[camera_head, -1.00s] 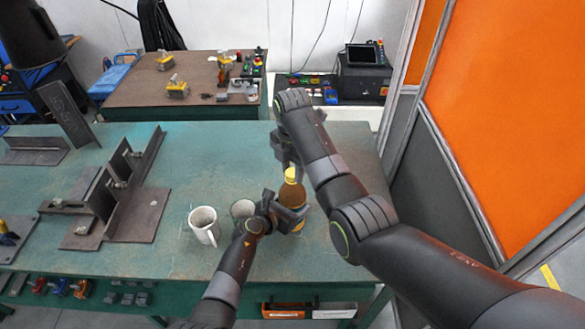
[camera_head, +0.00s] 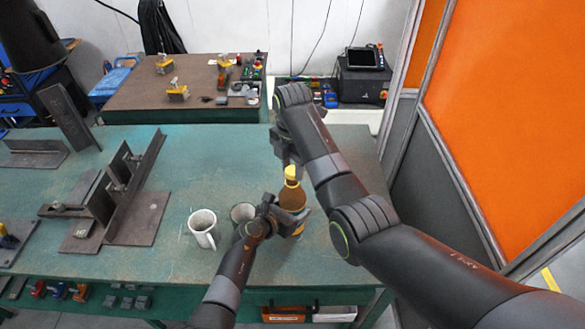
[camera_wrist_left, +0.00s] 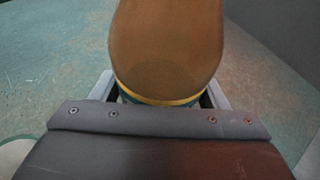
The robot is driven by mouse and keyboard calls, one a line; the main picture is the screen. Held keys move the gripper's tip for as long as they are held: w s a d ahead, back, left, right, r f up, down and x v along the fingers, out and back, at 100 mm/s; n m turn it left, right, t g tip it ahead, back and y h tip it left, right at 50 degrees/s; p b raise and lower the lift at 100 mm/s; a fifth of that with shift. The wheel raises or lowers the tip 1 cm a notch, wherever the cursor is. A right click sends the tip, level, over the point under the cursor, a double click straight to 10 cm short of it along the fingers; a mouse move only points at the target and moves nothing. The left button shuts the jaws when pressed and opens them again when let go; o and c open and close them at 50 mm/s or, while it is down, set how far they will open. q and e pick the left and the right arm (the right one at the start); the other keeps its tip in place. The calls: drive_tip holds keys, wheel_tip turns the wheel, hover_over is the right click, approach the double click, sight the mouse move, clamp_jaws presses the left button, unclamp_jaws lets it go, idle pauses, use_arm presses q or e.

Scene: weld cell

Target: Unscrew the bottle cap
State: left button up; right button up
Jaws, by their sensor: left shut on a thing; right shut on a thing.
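A brown bottle (camera_head: 291,196) with a yellow cap (camera_head: 290,173) stands upright on the green table. My left gripper (camera_head: 289,220) is shut around the lower body of the bottle. In the left wrist view, the bottle (camera_wrist_left: 166,45) fills the space between the fingers, with a yellow line and a darker band low on it. My right gripper (camera_head: 288,160) comes down from above and is shut at the cap. My right arm stands close beside the bottle and its gripper is partly hidden, so the exact finger contact is hard to see.
A white mug (camera_head: 203,229) and a grey mug (camera_head: 242,212) stand left of the bottle, the grey one close to my left gripper. Steel angle fixtures (camera_head: 130,200) occupy the left of the green table (camera_head: 215,160). An orange panel (camera_head: 510,120) rises at the right.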

sight(292, 170)
use_arm(q)
drive_tip(key=shift+f, duration=0.1)
use_arm(e)
drive_tip(key=shift+r, duration=2.05)
use_arm(q)
drive_tip(key=o, duration=2)
drive_tip(key=shift+c, duration=0.2)
